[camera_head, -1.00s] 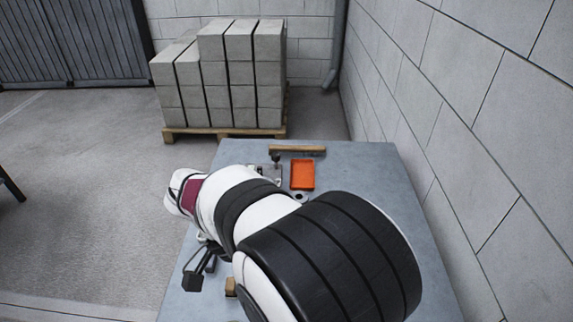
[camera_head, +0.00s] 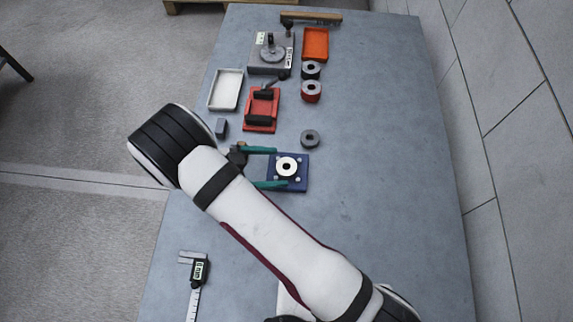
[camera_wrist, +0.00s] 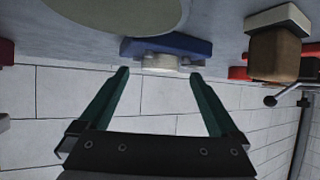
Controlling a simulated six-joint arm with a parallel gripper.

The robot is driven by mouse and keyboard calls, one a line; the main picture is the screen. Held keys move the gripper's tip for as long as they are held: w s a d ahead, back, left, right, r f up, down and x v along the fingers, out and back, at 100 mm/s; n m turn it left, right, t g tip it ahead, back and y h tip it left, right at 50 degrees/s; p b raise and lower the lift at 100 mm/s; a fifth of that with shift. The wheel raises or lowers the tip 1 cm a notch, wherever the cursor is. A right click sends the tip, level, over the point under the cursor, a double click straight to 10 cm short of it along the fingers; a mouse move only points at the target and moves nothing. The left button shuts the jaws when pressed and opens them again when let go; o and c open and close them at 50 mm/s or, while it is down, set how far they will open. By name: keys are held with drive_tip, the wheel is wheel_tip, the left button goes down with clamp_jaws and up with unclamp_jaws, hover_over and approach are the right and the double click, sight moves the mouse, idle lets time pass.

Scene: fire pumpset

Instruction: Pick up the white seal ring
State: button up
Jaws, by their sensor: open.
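The white seal ring (camera_head: 280,168) lies flat on a blue square block (camera_head: 301,181) with light round spots near its corners. My gripper (camera_head: 268,167) is open, with its two teal fingers to the left of the ring and reaching toward it, one on each side. In the wrist view the white ring (camera_wrist: 160,64) shows edge-on against the blue block (camera_wrist: 192,45), just beyond and between the tips of my open gripper (camera_wrist: 160,73). Nothing is held between the fingers. The exact gap from fingertips to ring is hard to tell.
A dark grey ring (camera_head: 310,138) lies just behind the blue block. Farther back are a red fixture (camera_head: 262,112), a white tray (camera_head: 225,90), an orange tray (camera_head: 316,44) and a grey plate device (camera_head: 271,55). A caliper (camera_head: 197,285) lies front left. The table's right side is clear.

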sight(286, 168)
drive_tip(key=x, duration=0.2)
drive_tip(key=shift+w+d, duration=0.1)
drive_tip(key=shift+d, duration=0.25)
drive_tip(key=c, duration=1.5)
